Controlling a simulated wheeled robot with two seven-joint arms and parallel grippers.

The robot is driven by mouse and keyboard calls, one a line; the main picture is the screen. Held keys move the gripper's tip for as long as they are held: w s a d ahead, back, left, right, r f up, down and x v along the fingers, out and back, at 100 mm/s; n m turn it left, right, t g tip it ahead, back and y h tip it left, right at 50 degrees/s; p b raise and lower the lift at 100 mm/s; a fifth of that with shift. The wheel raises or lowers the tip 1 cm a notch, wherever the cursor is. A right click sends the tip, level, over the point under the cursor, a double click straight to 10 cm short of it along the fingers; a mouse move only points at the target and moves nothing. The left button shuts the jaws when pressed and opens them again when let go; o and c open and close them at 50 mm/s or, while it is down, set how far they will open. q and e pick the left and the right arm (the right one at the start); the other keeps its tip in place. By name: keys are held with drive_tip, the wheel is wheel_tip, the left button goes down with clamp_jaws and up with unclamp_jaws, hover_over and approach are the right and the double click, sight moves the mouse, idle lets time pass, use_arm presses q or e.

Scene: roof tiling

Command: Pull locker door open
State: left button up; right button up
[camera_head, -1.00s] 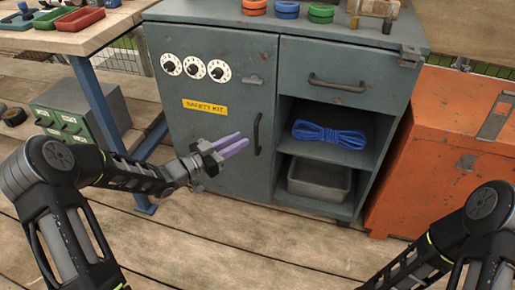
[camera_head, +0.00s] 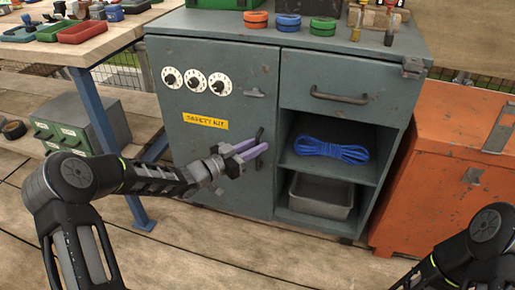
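The locker door (camera_head: 176,128) is the grey-green left front of the cabinet, with three white dials and a yellow SAFETY KIT label (camera_head: 205,121). It looks shut. Its dark vertical handle (camera_head: 260,136) is at the door's right edge. My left gripper (camera_head: 257,150), with purple fingers, is at the handle with its fingers apart, one above the other in the picture. The fingers overlap the handle's middle; I cannot tell whether they touch it. My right arm (camera_head: 470,245) shows at the lower right; its gripper is out of view.
Right of the door are a drawer with a handle (camera_head: 339,97), a shelf with blue rope (camera_head: 331,149) and a grey bin (camera_head: 320,194). An orange chest (camera_head: 437,165) stands at the right. A workbench (camera_head: 88,48) and green drawer box (camera_head: 75,122) are at left.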

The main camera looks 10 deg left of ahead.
use_arm(q)
drive_tip(key=shift+w+d, duration=0.25)
drive_tip(key=shift+w, duration=0.05)
drive_tip(key=shift+c, duration=0.4)
clamp_jaws()
idle(0.9)
